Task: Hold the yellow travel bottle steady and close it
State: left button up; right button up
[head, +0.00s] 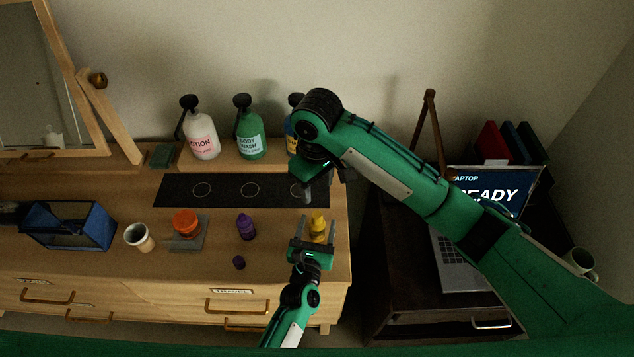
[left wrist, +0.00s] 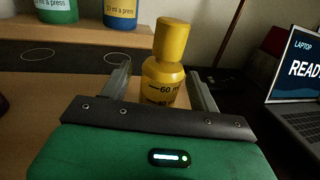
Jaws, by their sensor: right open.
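The yellow travel bottle (head: 318,226) stands upright near the right end of the wooden counter. In the left wrist view the bottle (left wrist: 163,82) carries a yellow cap (left wrist: 171,40) on top, looking slightly off-centre; I cannot tell how tightly it sits. My left gripper (head: 312,232) is open, with one finger on each side of the bottle; gaps show between fingers and bottle (left wrist: 162,90). My right gripper (head: 307,190) points down above and behind the bottle, open and apart from it. Its fingertips are small and partly hidden by my arm.
An orange jar (head: 186,223), a cup (head: 139,237) and a blue box (head: 70,226) stand farther left. Pump bottles (head: 251,135) line the back. A laptop (head: 462,262) is right.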

pick_arm(q)
jog(key=b+v, duration=0.4)
jog(key=v, duration=0.8)
jog(key=shift+s+f, duration=0.1)
jog(key=shift+s, duration=0.25)
pick_arm(e)
notch_tip(320, 180, down, 4)
jog(key=shift+f, duration=0.2)
pick_arm(q)
jog(key=shift+s+a+b, duration=0.15)
jog(key=shift+s+b, duration=0.15)
jog(key=shift+s, duration=0.25)
pick_arm(e)
jog(key=shift+f, duration=0.1)
